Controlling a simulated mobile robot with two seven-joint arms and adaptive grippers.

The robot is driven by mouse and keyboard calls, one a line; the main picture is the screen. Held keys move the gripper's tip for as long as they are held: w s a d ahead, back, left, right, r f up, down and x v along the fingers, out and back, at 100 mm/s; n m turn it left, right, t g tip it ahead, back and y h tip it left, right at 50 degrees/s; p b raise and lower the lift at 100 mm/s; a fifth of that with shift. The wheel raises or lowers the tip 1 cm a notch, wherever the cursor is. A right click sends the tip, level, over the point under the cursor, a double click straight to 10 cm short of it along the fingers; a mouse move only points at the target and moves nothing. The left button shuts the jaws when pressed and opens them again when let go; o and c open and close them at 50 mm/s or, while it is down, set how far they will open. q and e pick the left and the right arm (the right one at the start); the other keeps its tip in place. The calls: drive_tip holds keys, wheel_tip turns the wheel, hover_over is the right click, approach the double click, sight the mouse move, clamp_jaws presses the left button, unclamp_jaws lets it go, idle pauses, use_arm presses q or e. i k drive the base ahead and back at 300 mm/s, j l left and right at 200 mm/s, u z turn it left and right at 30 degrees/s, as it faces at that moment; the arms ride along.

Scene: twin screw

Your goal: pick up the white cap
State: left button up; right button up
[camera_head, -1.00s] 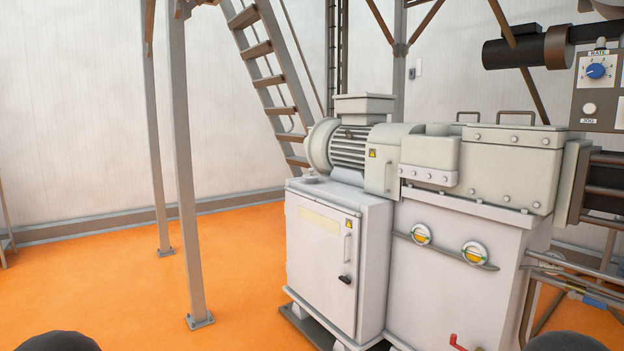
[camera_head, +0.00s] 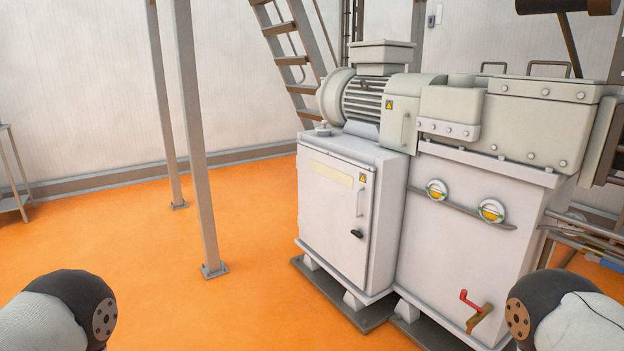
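A small pale round cap-like piece (camera_head: 322,129) sits on the top of the white cabinet (camera_head: 335,215), near its left edge. It is small in the view, and I cannot tell for sure that it is the white cap. Neither of my grippers is in view.
A grey motor (camera_head: 366,98) and gearbox stand on and beside the cabinet. A red-handled valve (camera_head: 472,302) sticks out low on the right. A steel post (camera_head: 197,150) stands left of the cabinet. Orange floor (camera_head: 160,290) is clear in front and to the left.

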sight(322, 131)
drive_tip(key=i+j+u, duration=0.2)
drive_tip(key=i, duration=0.85)
drive_tip(key=i+j+u, duration=0.15)
drive_tip(key=i, duration=0.95)
